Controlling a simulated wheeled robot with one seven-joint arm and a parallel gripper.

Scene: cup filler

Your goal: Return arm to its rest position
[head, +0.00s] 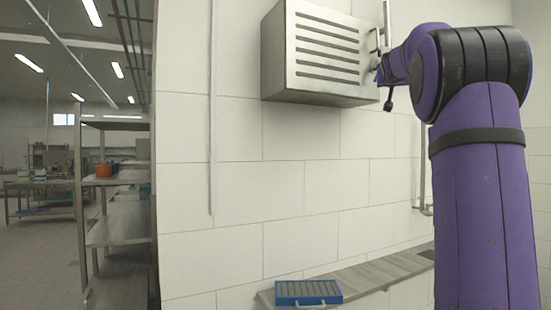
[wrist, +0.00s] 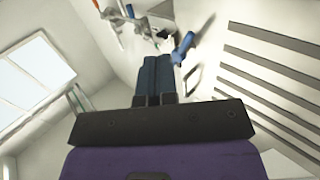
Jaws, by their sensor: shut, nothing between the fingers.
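My purple arm (head: 480,190) rises at the right of the head view, bent at a black-ringed joint, with its far end beside the slotted metal box. My gripper (wrist: 158,62) shows in the wrist view as two dark blue fingers side by side, shut with nothing between them. In the head view the gripper is mostly hidden behind the arm. In the wrist view, a blue-handled fitting (wrist: 182,48) on the wall appears just past the fingertips to the right; I cannot tell whether they touch.
The slotted metal box (head: 322,55) is on the tiled wall close to my arm's end. A grey ledge (head: 385,270) below carries a blue-framed tray (head: 308,293). Metal shelving (head: 112,235) with an orange pot (head: 103,170) stands left, beyond the wall's edge. Open floor (head: 40,255) lies further left.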

